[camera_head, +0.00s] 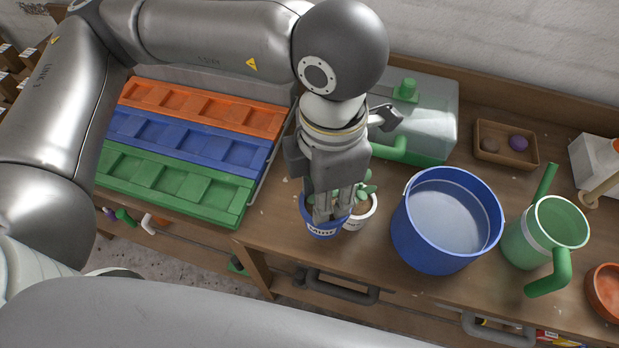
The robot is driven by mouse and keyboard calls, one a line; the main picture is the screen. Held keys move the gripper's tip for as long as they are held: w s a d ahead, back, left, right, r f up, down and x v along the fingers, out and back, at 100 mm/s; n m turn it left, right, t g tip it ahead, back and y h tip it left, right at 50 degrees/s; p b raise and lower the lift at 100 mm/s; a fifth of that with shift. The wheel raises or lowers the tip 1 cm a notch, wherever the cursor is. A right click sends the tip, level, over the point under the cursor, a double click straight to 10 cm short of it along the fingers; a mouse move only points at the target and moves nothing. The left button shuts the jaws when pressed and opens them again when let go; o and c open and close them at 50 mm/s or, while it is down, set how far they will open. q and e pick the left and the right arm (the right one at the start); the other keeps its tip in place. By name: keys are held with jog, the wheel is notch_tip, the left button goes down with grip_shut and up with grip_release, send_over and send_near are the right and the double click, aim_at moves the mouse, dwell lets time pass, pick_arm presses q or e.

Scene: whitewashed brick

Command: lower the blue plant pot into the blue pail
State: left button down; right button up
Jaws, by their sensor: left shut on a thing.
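The blue plant pot (322,229) has a pale label and stands near the front edge of the wooden bench. My left gripper (334,212) comes down on it from above and is shut on it; the fingers and arm hide part of the pot and its plant. The blue pail (440,249) stands on the bench to the right of the pot, apart from it. The pail is round, open at the top and pale inside. My right gripper is not in view.
A white pot (361,219) with a plant stands close beside the blue pot. A green watering can (524,250) stands right of the pail. A clear-sided green container (429,115) and a wooden tray (507,164) are behind. Coloured seed trays (171,183) lie left.

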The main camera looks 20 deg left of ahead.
aim_at(336, 222)
pick_arm(q)
jog(key=shift+s+d+r+b, duration=0.2)
jog(key=shift+s+d+r, duration=0.15)
jog(key=shift+s+d, duration=0.15)
jog(key=shift+s+d+r+b, duration=0.15)
jog(key=shift+s+d+r, duration=0.2)
jog(key=shift+s, duration=0.25)
jog(key=shift+d+r, duration=0.1)
jog(key=shift+d, duration=0.1)
jog(key=w+d+r, duration=0.5)
jog(key=d+r, duration=0.1)
jog(key=d, duration=0.4)
jog(key=w+d+f, duration=0.3)
jog(key=w+d, duration=0.2)
jog(key=d, duration=0.4)
jog(key=shift+w+b, duration=0.3)
jog(key=shift+f, duration=0.1)
notch_tip(336, 222, down, 10)
jog(key=b, duration=0.9)
jog(key=shift+f, duration=0.25)
jog(key=shift+f+b, duration=1.75)
jog(key=shift+f, duration=0.25)
dwell(0.8)
